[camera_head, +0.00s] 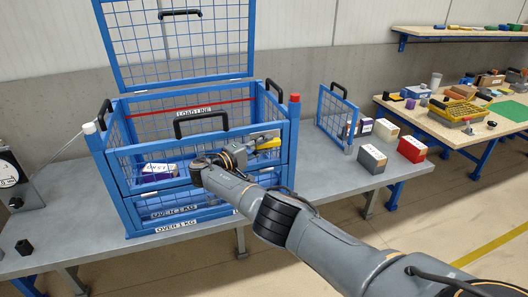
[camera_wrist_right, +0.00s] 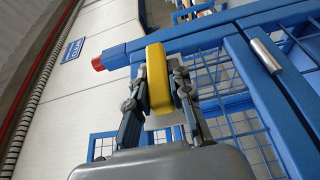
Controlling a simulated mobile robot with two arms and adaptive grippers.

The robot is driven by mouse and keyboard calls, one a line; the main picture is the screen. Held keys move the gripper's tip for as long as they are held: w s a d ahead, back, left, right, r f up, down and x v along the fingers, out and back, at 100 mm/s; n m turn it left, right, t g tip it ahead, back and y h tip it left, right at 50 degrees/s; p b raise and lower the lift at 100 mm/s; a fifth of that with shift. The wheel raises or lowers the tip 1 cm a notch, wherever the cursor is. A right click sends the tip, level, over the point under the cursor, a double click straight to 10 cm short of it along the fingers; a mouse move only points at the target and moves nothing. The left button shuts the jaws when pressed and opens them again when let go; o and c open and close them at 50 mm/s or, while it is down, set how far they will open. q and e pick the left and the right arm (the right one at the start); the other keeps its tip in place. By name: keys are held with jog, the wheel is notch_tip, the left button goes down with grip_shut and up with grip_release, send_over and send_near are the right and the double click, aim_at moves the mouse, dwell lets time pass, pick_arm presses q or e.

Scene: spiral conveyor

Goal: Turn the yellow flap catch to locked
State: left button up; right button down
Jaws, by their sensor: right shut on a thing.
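The yellow flap catch (camera_head: 269,143) is on the front right of the blue wire cage (camera_head: 137,186), near its upper right corner. It looks slanted close to horizontal in the head view. My right gripper (camera_head: 257,140) reaches it from the front. In the right wrist view the yellow catch (camera_wrist_right: 157,75) sits between both fingers of my right gripper (camera_wrist_right: 159,88), which is shut on it. Part of the catch is hidden behind the fingers, and its pivot is not clear. My left gripper is not in view.
The cage's mesh lid (camera_head: 180,45) stands raised at the back. A red-capped corner post (camera_head: 294,98) rises close to the gripper. A small blue mesh panel (camera_head: 336,112), a grey box (camera_head: 372,160) and a red box (camera_head: 412,150) stand to the right on the grey table.

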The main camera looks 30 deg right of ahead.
dwell(0.3)
jog(key=c, duration=1.2)
grip_release()
jog(key=shift+a, duration=0.1)
jog(key=s+a, duration=0.1)
jog(key=a, duration=1)
jog(key=shift+s+a+f, duration=0.15)
jog(key=shift+s+a, duration=0.2)
